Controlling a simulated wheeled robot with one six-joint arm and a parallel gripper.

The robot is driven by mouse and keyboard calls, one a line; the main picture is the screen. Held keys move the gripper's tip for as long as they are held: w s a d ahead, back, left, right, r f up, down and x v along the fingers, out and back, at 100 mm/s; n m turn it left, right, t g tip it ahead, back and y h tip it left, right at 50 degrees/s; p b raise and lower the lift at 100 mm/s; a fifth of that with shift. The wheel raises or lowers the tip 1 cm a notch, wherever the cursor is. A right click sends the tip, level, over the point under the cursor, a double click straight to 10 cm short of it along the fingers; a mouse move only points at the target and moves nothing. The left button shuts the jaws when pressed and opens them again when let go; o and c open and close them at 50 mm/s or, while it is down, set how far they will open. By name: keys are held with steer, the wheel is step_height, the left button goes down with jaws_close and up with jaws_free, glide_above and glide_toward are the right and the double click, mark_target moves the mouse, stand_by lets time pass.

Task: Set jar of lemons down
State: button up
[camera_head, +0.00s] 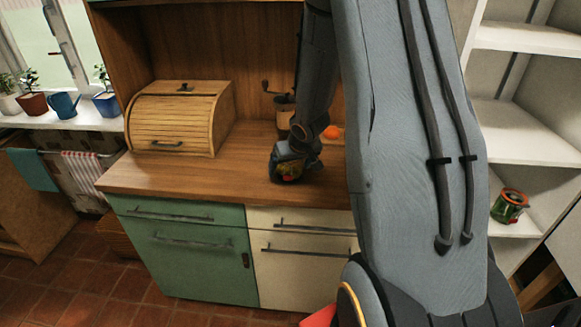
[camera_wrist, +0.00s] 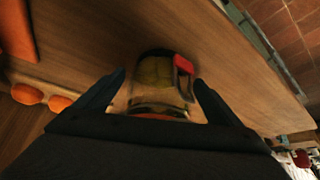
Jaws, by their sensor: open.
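The jar of lemons (camera_wrist: 152,72) is a glass jar with yellowish contents and a red part on one side. In the wrist view it is between the two open fingers of my gripper (camera_wrist: 160,80), with the wooden counter right behind it. In the head view the jar (camera_head: 287,170) is largely hidden by my gripper (camera_head: 288,166), low at the counter's front part. Jar and counter look close or touching; I cannot tell which.
The wooden counter (camera_head: 190,180) holds a bread box (camera_head: 180,118) at left and a grinder (camera_head: 284,112) behind. Oranges (camera_wrist: 58,103) lie apart from the jar. The counter left of my gripper is clear.

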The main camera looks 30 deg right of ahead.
steer(key=shift+r, duration=0.15)
steer(key=d+p+v, duration=0.1)
steer(key=p+v, duration=0.4)
steer(key=v, duration=0.5)
steer(key=s+a+r+g, duration=0.1)
steer(key=s+a+r, duration=0.3)
steer(key=s+a, duration=0.4)
steer(key=s+a+r+n+g, duration=0.1)
steer(key=s+a+r, duration=0.3)
steer(key=s+a, duration=0.5)
steer(key=shift+a+g+y+p, duration=0.25)
steer(key=shift+g+y+p, duration=0.2)
steer(key=shift+g, duration=0.35)
step_height(320, 180, down, 8)
steer(key=g+b, duration=0.1)
steer(key=b, duration=0.6)
steer(key=shift+f, duration=0.2)
